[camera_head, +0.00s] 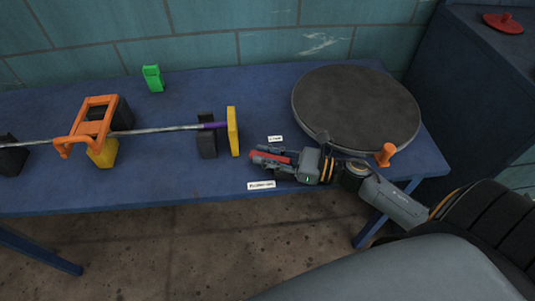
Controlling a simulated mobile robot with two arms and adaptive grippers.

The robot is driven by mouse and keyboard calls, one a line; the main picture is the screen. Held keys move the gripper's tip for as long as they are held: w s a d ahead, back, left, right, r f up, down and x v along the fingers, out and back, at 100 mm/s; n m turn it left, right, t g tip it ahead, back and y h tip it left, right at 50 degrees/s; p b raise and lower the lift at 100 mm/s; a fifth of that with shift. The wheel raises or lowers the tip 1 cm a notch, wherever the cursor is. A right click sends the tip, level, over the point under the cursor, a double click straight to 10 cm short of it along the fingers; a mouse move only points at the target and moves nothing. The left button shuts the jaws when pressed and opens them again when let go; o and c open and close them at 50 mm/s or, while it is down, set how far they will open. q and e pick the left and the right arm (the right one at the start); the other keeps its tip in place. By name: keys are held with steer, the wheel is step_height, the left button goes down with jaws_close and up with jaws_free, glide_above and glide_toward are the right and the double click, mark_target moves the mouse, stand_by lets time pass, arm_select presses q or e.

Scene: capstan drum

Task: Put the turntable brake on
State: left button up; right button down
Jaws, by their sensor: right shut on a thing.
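The turntable (356,105) is a large dark grey disc at the right end of the blue table. A red handle (266,156), which looks like the brake lever, lies left of the disc's front edge. My right gripper (272,159) comes in from the lower right and is shut on this handle, its fingers pointing left. The gripper hides much of the lever and its mount. A small white label (275,139) lies behind the handle and another (261,185) in front; their print is too small to read surely. My left gripper is not in view.
An orange peg (385,154) stands at the disc's front right edge. A metal rod (160,129) with an orange frame (93,122) and a yellow plate (233,131) stands on the left. A green block (153,78) sits behind. A red disc (503,23) lies on the dark cabinet.

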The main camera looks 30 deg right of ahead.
mark_target(291, 162)
steer(key=c, duration=1.2)
jaws_free()
steer(key=shift+a, duration=0.1)
steer(key=v, duration=1.2)
